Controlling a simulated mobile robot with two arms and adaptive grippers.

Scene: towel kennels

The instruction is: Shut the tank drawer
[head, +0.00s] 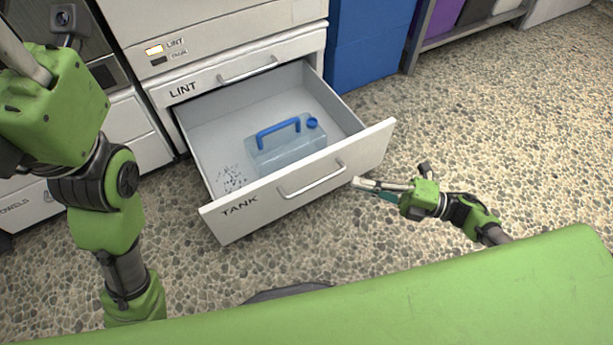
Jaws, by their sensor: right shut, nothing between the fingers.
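The tank drawer (237,217) is pulled well out of the white cabinet. Its front is lettered TANK and carries a bar handle (312,181). Inside lies a clear water tank (287,150) with a blue handle and blue cap, and a patch of dark specks is on the drawer floor to its left. My right gripper (357,184) is shut and empty, its fingertips close to the right part of the drawer front, to the right of the handle. I cannot tell whether they touch it. My left arm rises at the left; its gripper is out of the picture.
The LINT drawer (195,88) above is shut. A blue bin (365,45) stands right of the cabinet, with a grey shelf (470,38) beyond it. A towels drawer (30,203) is at the far left. The pebbled floor (500,130) at the right is clear.

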